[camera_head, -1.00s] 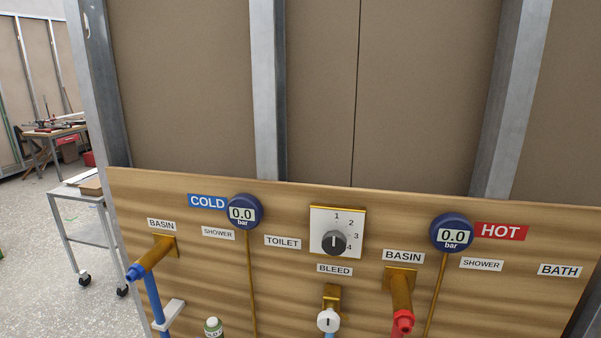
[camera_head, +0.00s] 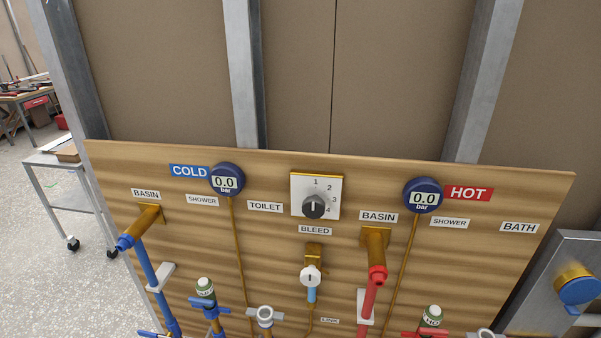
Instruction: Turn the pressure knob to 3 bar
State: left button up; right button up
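The pressure knob (camera_head: 314,208) is a dark round dial on a white square plate (camera_head: 300,185) high on the wooden board. The blue cold gauge (camera_head: 225,181) and the blue hot gauge (camera_head: 424,197) both read 0.0 bar. Neither of my grippers is in view.
Below the knob is the white bleed knob (camera_head: 310,276). The blue basin pipe (camera_head: 140,250) and red basin pipe (camera_head: 374,280) stick out from the board (camera_head: 480,270). A grey panel with a blue disc (camera_head: 580,290) stands at right, a cart (camera_head: 70,205) at left.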

aim_at(313, 208)
jog(key=i+j+z, duration=0.25)
jog(key=i+j, duration=0.15)
jog(key=i+j+z, duration=0.25)
jog(key=j, duration=0.3)
jog(key=i, duration=0.05)
